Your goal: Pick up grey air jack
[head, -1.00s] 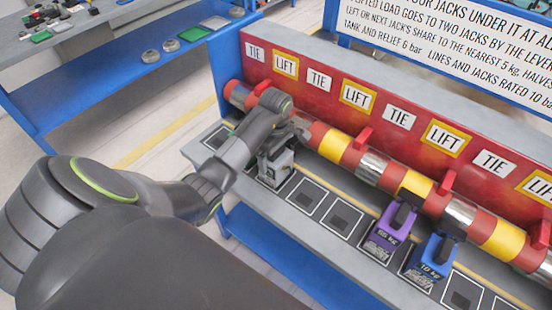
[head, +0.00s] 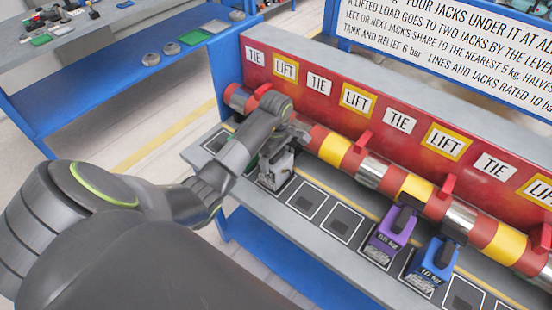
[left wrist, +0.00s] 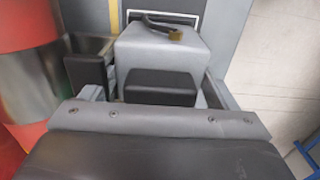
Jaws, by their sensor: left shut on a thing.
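The grey air jack (head: 275,172) is at the left end of the row of jack spots on the shelf, under the striped pipe. My left gripper (head: 280,150) reaches it from above and is shut on it. I cannot tell whether its base touches the shelf. In the left wrist view the jack's pale grey body (left wrist: 160,48) with a dark pad sits between the fingers, with a hose fitting on its far side. My right gripper is not in view.
A purple jack (head: 388,238) and a blue jack (head: 432,262) stand farther right under the red and yellow pipe (head: 335,148). Empty marked spots (head: 342,221) lie between. A red panel (head: 400,95) with TIE and LIFT labels stands behind. A blue side table (head: 110,75) is at upper left.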

